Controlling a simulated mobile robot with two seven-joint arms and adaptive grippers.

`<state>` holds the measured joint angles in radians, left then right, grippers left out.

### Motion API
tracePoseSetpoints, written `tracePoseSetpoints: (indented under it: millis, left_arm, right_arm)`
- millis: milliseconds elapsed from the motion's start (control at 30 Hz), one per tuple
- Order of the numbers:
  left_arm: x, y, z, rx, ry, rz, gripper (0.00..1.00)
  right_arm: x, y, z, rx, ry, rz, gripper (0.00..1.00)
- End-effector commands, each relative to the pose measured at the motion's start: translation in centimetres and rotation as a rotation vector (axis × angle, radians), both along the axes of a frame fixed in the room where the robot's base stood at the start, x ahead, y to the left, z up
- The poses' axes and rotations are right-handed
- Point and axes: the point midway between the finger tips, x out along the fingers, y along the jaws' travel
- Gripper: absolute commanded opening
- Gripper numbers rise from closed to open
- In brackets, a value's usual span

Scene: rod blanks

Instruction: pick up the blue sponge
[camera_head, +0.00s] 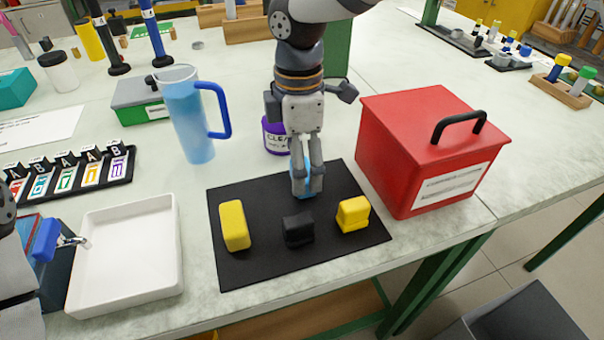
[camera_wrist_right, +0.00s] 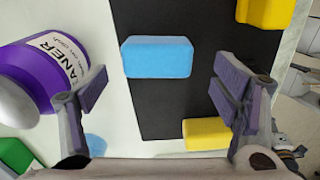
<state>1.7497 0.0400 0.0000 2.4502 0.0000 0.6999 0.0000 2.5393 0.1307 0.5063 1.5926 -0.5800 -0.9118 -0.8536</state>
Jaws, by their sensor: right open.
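The blue sponge (camera_wrist_right: 157,57) lies on the black mat (camera_wrist_right: 170,112), seen whole in the right wrist view. In the head view it is mostly hidden behind my right gripper (camera_head: 306,190). That gripper points down over the mat's back part. In the wrist view, the fingers of the right gripper (camera_wrist_right: 156,105) are spread wide with nothing between their tips. The sponge shows beyond them, across the gap. A grey part of my left arm (camera_head: 15,275) shows at the left edge of the head view; its fingers do not show.
On the mat are a yellow block (camera_head: 234,225), a black block (camera_head: 298,229) and another yellow block (camera_head: 353,214). A purple cleaner tub (camera_head: 274,138) stands close behind. A red box (camera_head: 410,150) stands right, a blue jug (camera_head: 188,120) and white tray (camera_head: 125,250) left.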

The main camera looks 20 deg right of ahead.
Motion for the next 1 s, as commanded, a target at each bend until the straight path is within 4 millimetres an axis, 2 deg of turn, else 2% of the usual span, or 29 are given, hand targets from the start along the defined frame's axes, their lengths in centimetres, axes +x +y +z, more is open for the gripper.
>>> tracePoseSetpoints:
  millis: [33, 133, 367, 433, 567, 600, 867, 1000]
  left_arm:
    - [-0.1, 0.0, -0.1, 0.000, 0.004, 0.000, 0.40]
    - [-0.1, 0.0, -0.1, 0.000, 0.004, 0.000, 0.40]
    - [-0.1, 0.0, -0.1, 0.000, 0.003, 0.000, 0.40]
    - [-0.1, 0.0, -0.1, 0.000, 0.003, 0.000, 0.40]
    - [-0.1, 0.0, -0.1, 0.000, 0.003, 0.000, 0.40]
    - [-0.1, 0.0, -0.1, 0.000, 0.003, 0.000, 0.40]
    - [-0.1, 0.0, -0.1, 0.000, 0.003, 0.000, 0.40]
    - [0.0, 0.0, -0.1, 0.000, 0.001, 0.000, 0.40]
  right_arm:
    - [0.1, 0.0, -1.2, 0.000, 0.005, 0.000, 0.82]
    - [0.1, 0.0, -2.5, 0.000, 0.001, 0.000, 0.82]
    - [0.1, 0.0, -2.8, 0.000, -0.003, 0.000, 0.82]
    - [0.1, 0.0, -2.8, 0.000, -0.002, 0.000, 0.70]
    - [0.1, 0.0, -2.8, 0.000, -0.002, 0.000, 0.41]
    - [0.1, 0.0, -2.8, 0.000, -0.002, 0.000, 0.39]
    - [0.1, 0.0, -2.9, 0.000, -0.001, 0.000, 0.39]
    - [0.2, 0.0, -2.1, 0.001, -0.003, -0.002, 0.39]
